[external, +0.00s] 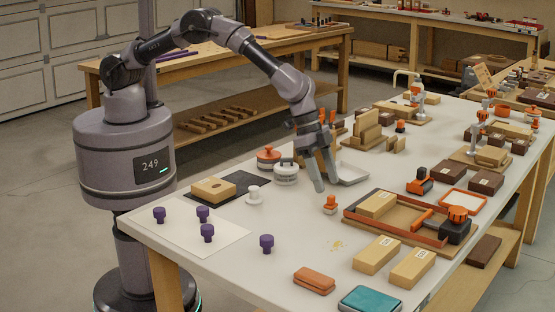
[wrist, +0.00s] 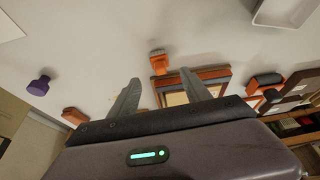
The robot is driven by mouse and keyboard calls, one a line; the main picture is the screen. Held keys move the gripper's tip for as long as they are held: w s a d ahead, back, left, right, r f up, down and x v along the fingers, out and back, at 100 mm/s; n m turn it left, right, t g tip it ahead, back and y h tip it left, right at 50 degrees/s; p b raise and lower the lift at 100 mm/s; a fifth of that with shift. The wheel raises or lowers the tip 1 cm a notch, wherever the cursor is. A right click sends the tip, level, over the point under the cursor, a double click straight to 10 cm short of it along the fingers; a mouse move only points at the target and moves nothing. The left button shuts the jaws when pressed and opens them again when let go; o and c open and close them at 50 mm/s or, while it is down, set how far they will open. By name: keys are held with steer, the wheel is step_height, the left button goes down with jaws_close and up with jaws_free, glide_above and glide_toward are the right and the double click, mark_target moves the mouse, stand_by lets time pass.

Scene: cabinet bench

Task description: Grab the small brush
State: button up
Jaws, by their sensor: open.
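A small orange piece with a knob-like top (external: 330,204), which looks like the small brush, stands on the pale bench top left of the orange-edged tray. In the wrist view the orange piece (wrist: 157,60) lies just beyond the gap between my fingertips. My gripper (external: 327,184) points down, open and empty, with its fingers above and a little left of the piece. In the wrist view both fingers of my gripper (wrist: 161,79) are spread apart and nothing is between them. I cannot make out bristles.
The orange-edged tray (external: 352,214) holds a wooden block and tools just right. Purple knobs (external: 266,243) are at left front. An orange-brown block (external: 314,280) lies in front. Bench left of the piece is clear.

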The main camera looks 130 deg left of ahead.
mark_target(330, 195)
steer(key=x, duration=0.2)
steer(key=b+x, duration=0.1)
steer(key=x, duration=0.1)
steer(key=b+x, duration=0.1)
steer(key=x, duration=0.1)
steer(key=shift+s+f, duration=0.15)
steer(key=shift+s, duration=0.2)
steer(key=shift+w+f+b, duration=0.2)
steer(key=shift+f+b, duration=0.1)
steer(key=shift+b, duration=0.05)
steer(key=shift+r, duration=0.1)
jaws_close()
